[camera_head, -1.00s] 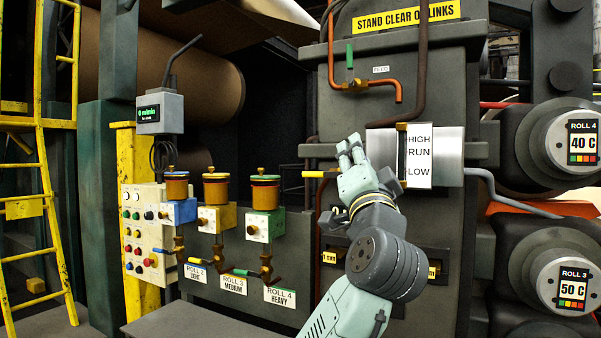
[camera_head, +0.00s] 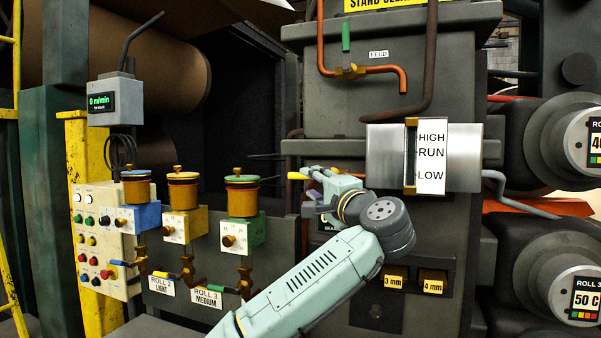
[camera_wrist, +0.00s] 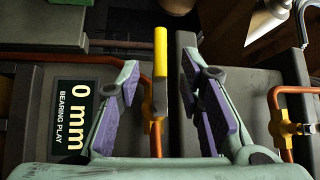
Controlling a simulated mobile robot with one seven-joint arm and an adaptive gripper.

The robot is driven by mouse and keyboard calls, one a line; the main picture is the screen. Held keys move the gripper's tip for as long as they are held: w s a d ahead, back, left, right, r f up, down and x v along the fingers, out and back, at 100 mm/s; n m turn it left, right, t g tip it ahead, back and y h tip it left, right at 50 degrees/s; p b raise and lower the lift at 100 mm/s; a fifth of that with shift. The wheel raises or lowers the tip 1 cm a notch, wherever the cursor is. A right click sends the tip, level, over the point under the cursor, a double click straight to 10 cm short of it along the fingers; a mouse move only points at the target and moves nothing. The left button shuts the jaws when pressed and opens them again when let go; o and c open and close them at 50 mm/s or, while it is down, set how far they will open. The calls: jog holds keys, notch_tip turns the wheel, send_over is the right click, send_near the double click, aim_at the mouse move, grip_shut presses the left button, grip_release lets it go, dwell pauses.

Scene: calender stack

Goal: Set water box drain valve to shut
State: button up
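A yellow lever handle (camera_head: 297,175) juts out level to the left, below and left of the HIGH / RUN / LOW level gauge (camera_head: 431,155). It looks like the drain valve's handle. In the wrist view the handle (camera_wrist: 160,58) rises from a brass valve body on an orange pipe (camera_wrist: 155,135). My gripper (camera_head: 318,174) is close by the handle. In the wrist view my gripper (camera_wrist: 157,72) is open, with the handle between its two purple-padded fingers and a gap visible on both sides. Part of the valve is hidden by my gripper in the head view.
A green-handled feed valve (camera_head: 346,40) is on the orange pipe above. A bearing play display (camera_wrist: 72,115) reads 0 mm beside my left finger. Lubricator pots (camera_head: 182,190) and a button panel (camera_head: 98,235) stand to the left. Thickness slots (camera_head: 433,282) are below.

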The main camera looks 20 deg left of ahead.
aim_at(303, 178)
jog(key=p+x, duration=0.2)
jog(key=x, duration=0.5)
jog(key=shift+c, duration=0.6)
grip_shut()
